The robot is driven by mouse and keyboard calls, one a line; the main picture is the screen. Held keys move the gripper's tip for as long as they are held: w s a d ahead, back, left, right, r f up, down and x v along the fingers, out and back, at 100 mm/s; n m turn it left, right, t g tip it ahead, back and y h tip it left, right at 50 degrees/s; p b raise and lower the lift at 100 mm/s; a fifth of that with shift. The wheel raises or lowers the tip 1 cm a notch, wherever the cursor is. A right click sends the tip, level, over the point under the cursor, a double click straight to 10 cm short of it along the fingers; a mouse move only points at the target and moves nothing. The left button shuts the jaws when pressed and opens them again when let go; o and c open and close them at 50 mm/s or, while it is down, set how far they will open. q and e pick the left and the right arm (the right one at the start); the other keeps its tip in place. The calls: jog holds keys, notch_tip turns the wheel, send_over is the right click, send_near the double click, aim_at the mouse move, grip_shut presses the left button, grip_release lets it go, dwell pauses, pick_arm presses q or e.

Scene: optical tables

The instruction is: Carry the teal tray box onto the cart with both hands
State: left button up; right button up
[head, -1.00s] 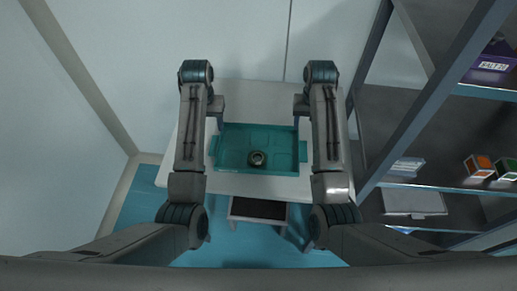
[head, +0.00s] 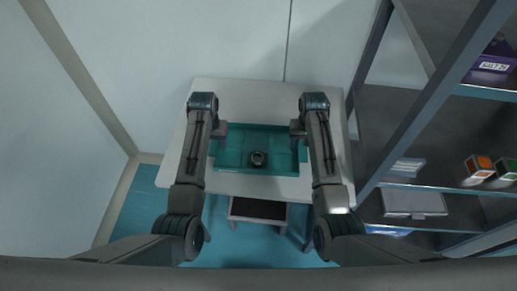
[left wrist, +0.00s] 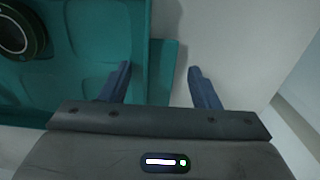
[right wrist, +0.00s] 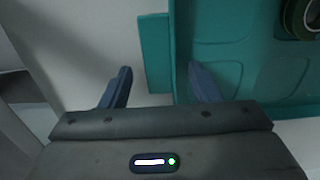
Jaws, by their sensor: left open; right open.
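The teal tray box (head: 235,160) sits flat on a white table, with a small dark round object (head: 258,158) inside it. My left gripper (head: 218,136) is open at the tray's left end. In the left wrist view the tray's side tab (left wrist: 162,72) shows between the spread fingers (left wrist: 162,84). My right gripper (head: 297,133) is open at the right end. In the right wrist view the other tab (right wrist: 155,55) lies between the spread fingers (right wrist: 160,85). Neither gripper is closed on a tab. I cannot clearly identify a cart.
The white table (head: 240,98) has bare room behind the tray. A grey shelf unit (head: 415,125) stands close on the right, holding a purple box (head: 492,64), an orange box (head: 479,168) and a grey case (head: 415,203). Blue floor (head: 140,212) shows at the left.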

pick_arm(q)
jog(key=shift+f, duration=0.1)
jog(key=c, duration=1.2)
pick_arm(e)
jog(key=c, duration=1.2)
pick_arm(q)
jog(key=shift+r, duration=0.2)
pick_arm(e)
jog(key=shift+r, duration=0.1)
